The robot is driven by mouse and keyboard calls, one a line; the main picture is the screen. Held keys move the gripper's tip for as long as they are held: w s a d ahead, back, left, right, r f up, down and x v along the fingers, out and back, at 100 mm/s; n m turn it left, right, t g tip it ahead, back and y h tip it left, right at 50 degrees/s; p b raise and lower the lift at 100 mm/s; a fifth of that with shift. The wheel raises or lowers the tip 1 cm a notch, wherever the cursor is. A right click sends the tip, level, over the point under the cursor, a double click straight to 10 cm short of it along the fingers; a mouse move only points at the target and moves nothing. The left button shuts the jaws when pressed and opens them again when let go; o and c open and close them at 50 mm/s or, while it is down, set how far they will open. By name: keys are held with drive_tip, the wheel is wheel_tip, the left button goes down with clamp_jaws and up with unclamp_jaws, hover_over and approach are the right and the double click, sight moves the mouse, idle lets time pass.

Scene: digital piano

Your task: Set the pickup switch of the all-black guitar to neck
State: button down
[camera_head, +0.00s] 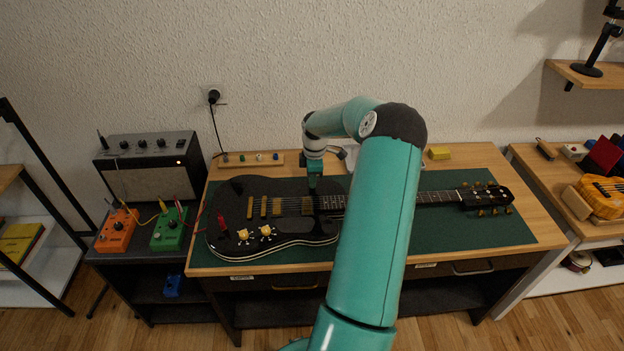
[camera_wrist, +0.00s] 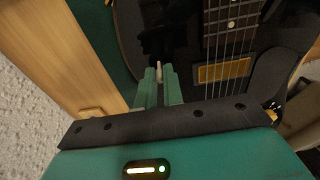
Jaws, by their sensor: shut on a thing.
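The all-black guitar (camera_head: 290,226) lies flat on a dark green mat (camera_head: 480,232) on the workbench, its neck pointing right. Its glossy body also shows in the wrist view (camera_wrist: 186,40), with strings and a gold pickup (camera_wrist: 224,71) to the right. My gripper (camera_head: 312,186) reaches down to the upper part of the body near the neck joint. In the wrist view, my gripper's green fingers (camera_wrist: 160,78) are shut around the small pale pickup switch lever (camera_wrist: 159,71). The head view hides the switch behind my gripper. The lever's exact position is unclear.
An amplifier (camera_head: 150,165), an orange pedal (camera_head: 116,231) and a green pedal (camera_head: 169,229) stand at left. A red cable plug (camera_head: 221,223) is at the guitar's lower left. My arm covers part of the neck.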

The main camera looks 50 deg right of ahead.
sight(321, 186)
drive_tip(key=t+y, duration=0.1)
drive_tip(key=s+d+t+y, duration=0.1)
drive_tip(key=t, duration=0.1)
drive_tip(key=shift+s+d+y, duration=0.1)
drive_tip(key=shift+s+y, duration=0.05)
drive_tip(key=shift+y, duration=0.25)
drive_tip(key=shift+s+d+f+t+y, duration=0.15)
drive_tip(key=shift+s+d+t+y, duration=0.05)
drive_tip(key=shift+t+y, duration=0.5)
drive_tip(key=shift+s+d+f+t+y, duration=0.1)
drive_tip(key=shift+s+d+t+y, duration=0.1)
drive_tip(key=shift+t+y, duration=0.45)
drive_tip(key=shift+t, duration=0.25)
drive_tip(key=c, duration=1.5)
unclamp_jaws()
drive_tip(key=v, duration=1.3)
drive_tip(key=shift+s+d+r, duration=0.15)
drive_tip(key=shift+s+r, duration=0.05)
drive_tip(key=shift+r, duration=0.15)
